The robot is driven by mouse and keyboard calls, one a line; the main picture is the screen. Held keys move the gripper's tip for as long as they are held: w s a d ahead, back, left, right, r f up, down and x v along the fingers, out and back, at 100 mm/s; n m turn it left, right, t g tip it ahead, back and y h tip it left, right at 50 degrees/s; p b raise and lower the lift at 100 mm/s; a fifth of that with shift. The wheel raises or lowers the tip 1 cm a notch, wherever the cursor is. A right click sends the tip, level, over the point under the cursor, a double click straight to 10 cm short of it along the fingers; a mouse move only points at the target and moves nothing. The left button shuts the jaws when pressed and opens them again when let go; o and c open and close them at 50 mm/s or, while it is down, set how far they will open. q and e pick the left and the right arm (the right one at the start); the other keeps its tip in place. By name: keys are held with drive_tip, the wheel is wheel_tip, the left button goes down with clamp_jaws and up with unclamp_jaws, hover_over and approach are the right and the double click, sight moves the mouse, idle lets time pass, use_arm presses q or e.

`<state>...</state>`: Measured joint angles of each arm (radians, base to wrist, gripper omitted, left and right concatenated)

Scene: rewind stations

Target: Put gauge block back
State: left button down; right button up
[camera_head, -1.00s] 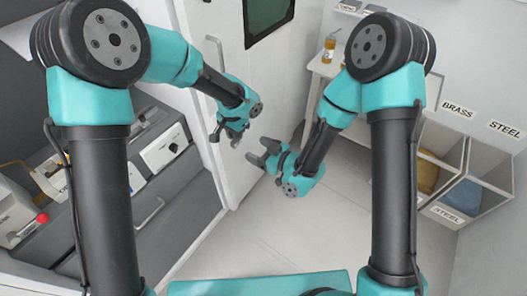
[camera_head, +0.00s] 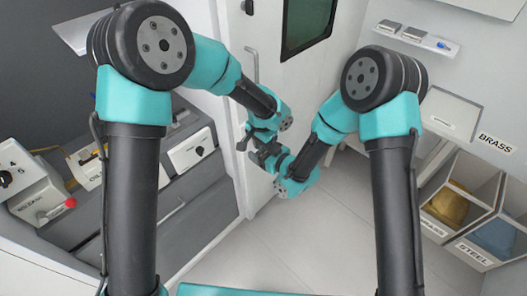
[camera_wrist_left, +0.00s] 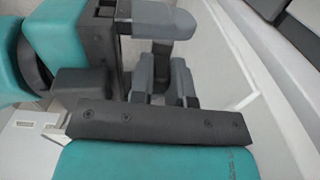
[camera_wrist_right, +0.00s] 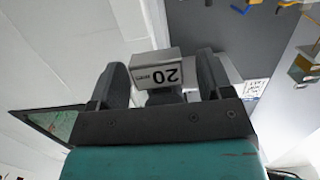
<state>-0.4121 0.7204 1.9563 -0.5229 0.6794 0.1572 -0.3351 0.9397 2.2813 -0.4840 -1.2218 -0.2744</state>
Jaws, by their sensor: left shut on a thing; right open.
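That gripper is open, with a finger on either side of the block. My left gripper (camera_head: 250,138) is shut on the block and meets my right gripper (camera_head: 262,157) in front of the door in the head view. In the left wrist view the fingers of my left gripper (camera_wrist_left: 165,85) are close together, and I cannot make out the block there. The block is too small and covered to tell in the head view.
A wall shelf (camera_head: 418,40) at the upper right holds small grey blocks and a blue item. Bins with brass (camera_head: 450,205) and steel (camera_head: 497,238) pieces stand at the right. A bench with a red-knobbed machine (camera_head: 35,190) is at the left. A tall white door (camera_head: 262,85) stands behind the grippers.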

drive_tip(key=shift+c, duration=0.4)
drive_tip(key=c, duration=0.9)
use_arm(q)
drive_tip(key=c, duration=1)
unclamp_jaws()
use_arm(e)
drive_tip(key=shift+c, duration=0.5)
use_arm(q)
drive_tip(key=shift+r, duration=0.1)
drive_tip(key=shift+r, duration=3.95)
use_arm(e)
drive_tip(key=shift+c, duration=0.4)
use_arm(q)
drive_tip(key=shift+f, duration=0.1)
